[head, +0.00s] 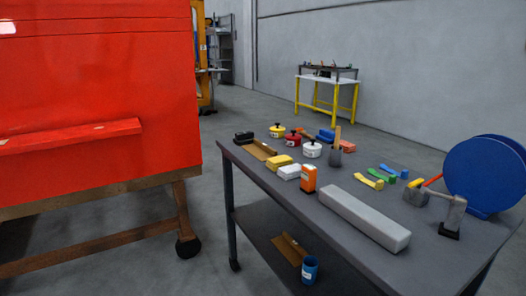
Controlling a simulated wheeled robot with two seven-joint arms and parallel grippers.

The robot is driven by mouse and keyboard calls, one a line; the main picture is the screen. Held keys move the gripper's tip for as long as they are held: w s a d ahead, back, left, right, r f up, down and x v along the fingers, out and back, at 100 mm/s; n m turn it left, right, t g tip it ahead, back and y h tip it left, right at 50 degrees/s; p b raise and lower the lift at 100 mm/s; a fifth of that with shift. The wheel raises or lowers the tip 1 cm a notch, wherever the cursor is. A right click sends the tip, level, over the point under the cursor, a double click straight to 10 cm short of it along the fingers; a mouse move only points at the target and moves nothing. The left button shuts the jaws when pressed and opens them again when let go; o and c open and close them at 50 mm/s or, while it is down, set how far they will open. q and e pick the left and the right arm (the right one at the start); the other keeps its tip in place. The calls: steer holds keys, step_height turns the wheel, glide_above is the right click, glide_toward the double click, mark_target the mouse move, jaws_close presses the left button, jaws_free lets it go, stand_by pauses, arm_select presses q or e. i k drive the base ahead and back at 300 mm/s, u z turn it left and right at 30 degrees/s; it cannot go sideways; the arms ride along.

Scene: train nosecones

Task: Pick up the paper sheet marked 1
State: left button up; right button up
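A brown folded or curled sheet (258,151) lies at the far left end of the grey workbench (437,262), beside a black block. Another brown sheet (288,247) lies on the bench's lower shelf, near a blue cup. Small pale marks show on or near these sheets, but they are too small to read, so I cannot tell which one is marked 1. Neither of my grippers is in view.
The bench holds yellow, red and white lidded pots (312,150), an orange container (308,178), a long grey block (364,217), coloured strips and a blue disc (483,176). A large red body (95,85) on a wheeled wooden frame stands left. Grey floor lies between.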

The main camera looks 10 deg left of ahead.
mark_target(261, 151)
steer(key=u, duration=0.15)
steer(key=i, duration=0.35)
steer(key=u, duration=0.8)
steer(key=i, duration=1.65)
